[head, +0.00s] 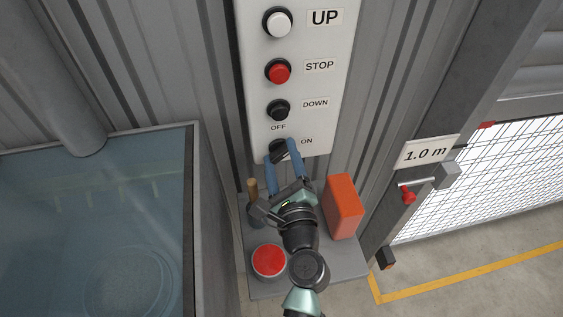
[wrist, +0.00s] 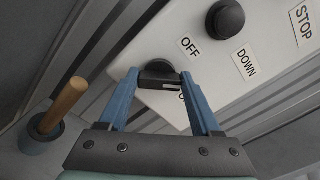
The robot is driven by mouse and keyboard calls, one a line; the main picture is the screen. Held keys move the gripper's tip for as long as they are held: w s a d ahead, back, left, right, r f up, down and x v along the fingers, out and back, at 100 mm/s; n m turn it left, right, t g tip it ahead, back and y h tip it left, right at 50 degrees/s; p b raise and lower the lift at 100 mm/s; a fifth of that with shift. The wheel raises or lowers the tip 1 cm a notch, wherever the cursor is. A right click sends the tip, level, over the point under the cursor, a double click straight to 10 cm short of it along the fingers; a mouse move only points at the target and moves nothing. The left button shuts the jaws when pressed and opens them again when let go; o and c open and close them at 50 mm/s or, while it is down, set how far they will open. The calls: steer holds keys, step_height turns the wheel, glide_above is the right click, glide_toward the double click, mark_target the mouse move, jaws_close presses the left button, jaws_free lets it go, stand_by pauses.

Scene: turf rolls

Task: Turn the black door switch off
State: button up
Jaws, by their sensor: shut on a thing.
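The black door switch (head: 277,147) is a rotary knob low on the white control panel (head: 310,125), with OFF printed above it and ON to its right. My gripper (head: 281,154) has its two blue fingers on either side of the knob. In the wrist view, the fingers of my gripper (wrist: 160,77) close on the black handle of the switch (wrist: 158,70), which has a pale line on it. The ON label is mostly hidden by a finger there. I cannot tell for sure which label the handle points to.
Above the switch are a black DOWN button (head: 279,110), a red STOP button (head: 278,71) and a white UP button (head: 278,22). Below, a shelf (head: 340,262) holds an orange box (head: 342,207), a red-topped tin (head: 269,261) and a wooden-handled item (head: 253,190). A glass-sided tank stands left.

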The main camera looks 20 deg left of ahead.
steer(key=n+b, duration=0.2)
steer(key=n, duration=0.1)
steer(key=n+b, duration=0.1)
steer(key=n, duration=0.1)
steer(key=shift+f+b, duration=0.3)
steer(key=shift+b, duration=0.05)
steer(key=shift+n+b, duration=1.25)
steer(key=shift+n, duration=0.85)
steer(key=shift+r, duration=0.1)
steer(key=o, duration=1.4)
steer(key=shift+s, duration=0.1)
steer(key=b+v, duration=0.3)
steer(key=v, duration=0.9)
steer(key=shift+s+d, duration=0.25)
steer(key=shift+s, duration=0.05)
